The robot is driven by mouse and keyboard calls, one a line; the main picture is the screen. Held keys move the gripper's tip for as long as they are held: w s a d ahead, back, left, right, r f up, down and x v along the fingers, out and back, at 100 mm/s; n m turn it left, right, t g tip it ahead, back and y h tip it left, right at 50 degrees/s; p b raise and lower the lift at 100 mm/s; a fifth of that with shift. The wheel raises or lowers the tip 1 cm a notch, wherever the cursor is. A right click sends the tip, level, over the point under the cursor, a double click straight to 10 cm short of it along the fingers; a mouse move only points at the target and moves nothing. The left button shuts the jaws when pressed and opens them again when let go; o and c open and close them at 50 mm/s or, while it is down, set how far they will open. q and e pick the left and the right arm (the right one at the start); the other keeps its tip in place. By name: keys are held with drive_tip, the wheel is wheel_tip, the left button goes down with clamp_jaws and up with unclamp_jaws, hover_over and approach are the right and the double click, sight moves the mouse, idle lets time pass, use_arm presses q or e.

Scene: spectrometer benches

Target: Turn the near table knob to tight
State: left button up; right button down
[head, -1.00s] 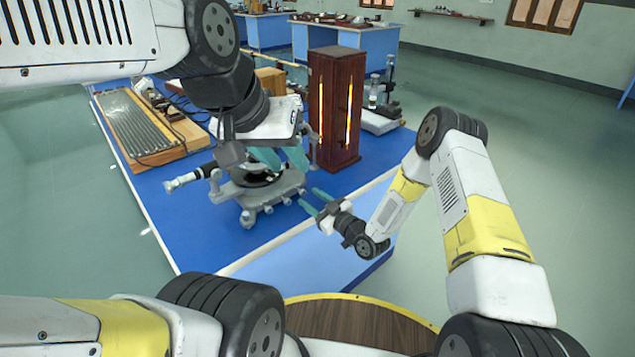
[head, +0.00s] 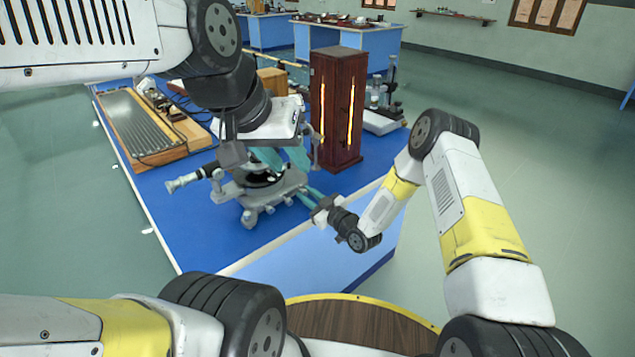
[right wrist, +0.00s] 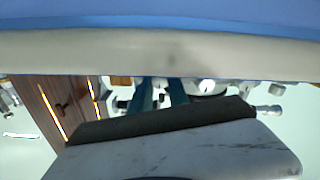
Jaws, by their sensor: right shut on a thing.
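The grey spectrometer (head: 262,192) stands on the blue bench near its front edge, with its telescope tube (head: 190,178) pointing left. My right gripper (head: 304,194) reaches in from the right at its base. Its teal fingers are shut on a small part there, which I take to be the near table knob; the fingers hide it.
A tall dark wooden lamp box (head: 337,110) with bright slits stands just behind and right of the spectrometer. A ribbed panel in a wooden frame (head: 147,125) lies at the left. Blue bench top (head: 200,232) is bare at the front left.

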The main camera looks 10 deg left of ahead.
drive_tip(key=m, duration=0.4)
drive_tip(key=shift+m, duration=0.3)
drive_tip(key=m, duration=0.4)
drive_tip(key=shift+w+d+m, duration=0.1)
drive_tip(key=shift+m, duration=0.2)
drive_tip(key=m, duration=0.4)
drive_tip(key=shift+f+m, duration=0.1)
drive_tip(key=shift+m, duration=2.3)
drive_tip(key=c, duration=1.3)
unclamp_jaws()
drive_tip(key=shift+o, duration=0.2)
